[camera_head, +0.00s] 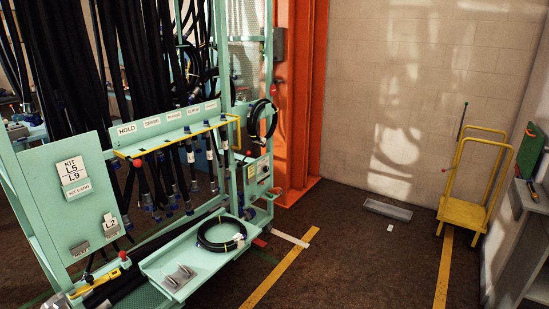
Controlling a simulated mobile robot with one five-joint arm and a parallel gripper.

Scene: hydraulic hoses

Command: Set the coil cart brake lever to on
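A small yellow cart (465,212) with a tall tubular handle stands on dark casters at the right, near the back wall; its deck looks empty. A thin dark rod (461,124) with a small knob at its top rises at the cart's left side. A small red knob (470,171) shows at the handle frame. I cannot tell for sure which of these is the brake lever, or its setting; no on or off marking is legible. My gripper is not in view.
A mint-green hose rack (60,215) fills the left, with hanging black hoses and a low tray (165,262) carrying a black coil (222,235). A grey tray (387,209) lies on the floor. A grey bench (522,225) stands close right of the cart. The middle floor is mostly clear.

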